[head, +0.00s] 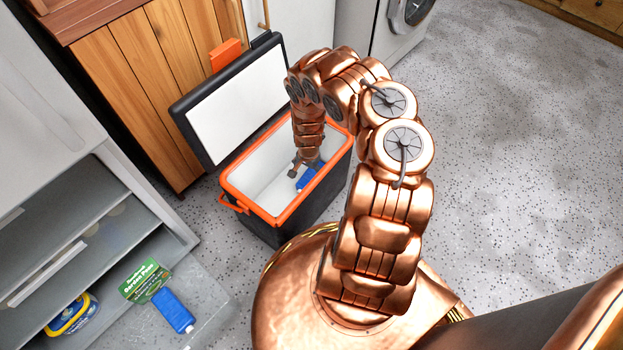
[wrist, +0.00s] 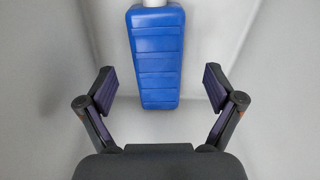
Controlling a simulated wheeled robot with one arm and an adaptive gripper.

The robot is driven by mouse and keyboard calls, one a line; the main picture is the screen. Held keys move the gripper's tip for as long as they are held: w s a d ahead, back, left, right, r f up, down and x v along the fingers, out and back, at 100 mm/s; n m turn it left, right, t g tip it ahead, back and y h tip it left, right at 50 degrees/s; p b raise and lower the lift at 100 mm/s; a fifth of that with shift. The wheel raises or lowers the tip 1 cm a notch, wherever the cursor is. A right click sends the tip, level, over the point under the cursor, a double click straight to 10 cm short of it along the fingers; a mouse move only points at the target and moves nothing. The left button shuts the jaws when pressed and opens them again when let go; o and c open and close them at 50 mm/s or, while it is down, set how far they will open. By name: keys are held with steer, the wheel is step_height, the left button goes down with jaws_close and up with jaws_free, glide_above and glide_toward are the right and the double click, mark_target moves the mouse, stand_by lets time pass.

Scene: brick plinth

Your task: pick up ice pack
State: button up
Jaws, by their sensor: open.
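A blue ice pack (head: 307,178) lies inside the open cooler (head: 233,196), near its right inner wall. In the wrist view the ice pack (wrist: 157,60) is a ribbed blue block with a white cap at the top edge of the picture. My gripper (head: 303,168) reaches down into the cooler beside the ice pack and partly covers it. In the wrist view my gripper (wrist: 159,88) is open and empty, with one finger on each side of the ice pack's lower end. The fingers do not touch it.
The cooler's raised lid (head: 240,103) stands at its back left. A green garden peas packet (head: 145,281), another blue block (head: 174,311) and a blue-yellow tub (head: 72,315) lie at the lower left. Wooden cabinets (head: 140,85) stand behind. The speckled floor (head: 510,160) at right is clear.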

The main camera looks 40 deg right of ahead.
mark_target(310, 177)
steer(key=shift+d+f+b, duration=0.2)
steer(key=shift+f+b, duration=0.75)
steer(key=shift+f, duration=0.2)
steer(key=shift+d+f+b, duration=0.15)
steer(key=shift+f+b, duration=0.75)
steer(key=shift+f, duration=0.25)
steer(key=shift+r, duration=0.1)
steer(key=shift+c, duration=0.4)
steer(key=c, duration=1.4)
steer(key=shift+c, duration=0.2)
